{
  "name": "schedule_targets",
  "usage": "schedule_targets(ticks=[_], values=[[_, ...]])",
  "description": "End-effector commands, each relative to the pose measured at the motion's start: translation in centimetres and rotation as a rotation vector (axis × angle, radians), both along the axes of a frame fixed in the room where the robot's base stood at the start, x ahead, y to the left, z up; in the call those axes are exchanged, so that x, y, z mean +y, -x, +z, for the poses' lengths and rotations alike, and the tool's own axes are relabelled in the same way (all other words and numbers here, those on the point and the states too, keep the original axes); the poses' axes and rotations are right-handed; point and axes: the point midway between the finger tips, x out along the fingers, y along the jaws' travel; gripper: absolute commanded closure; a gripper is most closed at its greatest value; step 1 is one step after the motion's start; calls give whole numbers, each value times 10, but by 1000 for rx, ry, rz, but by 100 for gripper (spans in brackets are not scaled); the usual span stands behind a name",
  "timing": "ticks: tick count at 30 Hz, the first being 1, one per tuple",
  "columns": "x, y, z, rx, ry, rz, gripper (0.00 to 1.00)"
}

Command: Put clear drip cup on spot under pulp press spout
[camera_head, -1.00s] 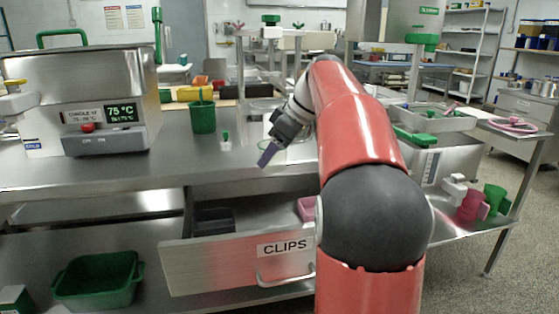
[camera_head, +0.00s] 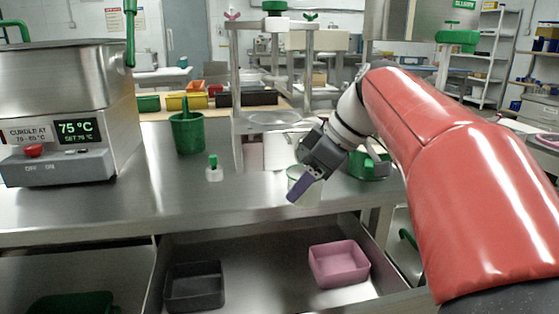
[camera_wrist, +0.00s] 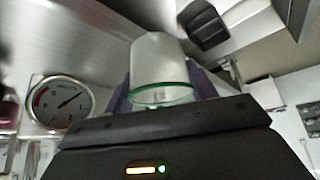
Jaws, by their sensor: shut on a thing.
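The clear drip cup (camera_wrist: 158,62), whitish with a green rim line, is between the purple fingers of my gripper (camera_wrist: 160,88) in the wrist view. In the head view my gripper (camera_head: 303,186) points down and left over the steel bench, and the cup (camera_head: 312,194) shows partly behind a finger. The gripper is shut on the cup, close above the bench's front edge. A steel frame with two posts and a round pan, apparently the pulp press (camera_head: 272,120), stands just behind and left of the gripper. I cannot make out its spout or the spot.
A heater box (camera_head: 62,120) reading 75 °C is at left. A green cup (camera_head: 187,133) and a small green-topped bottle (camera_head: 214,170) stand on the bench. Below, an open drawer (camera_head: 262,255) holds a black tray (camera_head: 195,285) and a pink tray (camera_head: 339,263).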

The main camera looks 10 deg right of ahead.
Motion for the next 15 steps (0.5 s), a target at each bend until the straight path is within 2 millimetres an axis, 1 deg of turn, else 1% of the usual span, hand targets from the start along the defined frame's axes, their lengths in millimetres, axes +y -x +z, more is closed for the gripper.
schedule_targets(ticks=[1,3,6,9,15], values=[[-1,-15,2,4,-2,0,66],[0,-34,2,2,-1,2,66],[0,-57,2,3,-2,1,66],[0,-72,2,0,-1,1,66],[0,-85,1,0,0,0,66]])
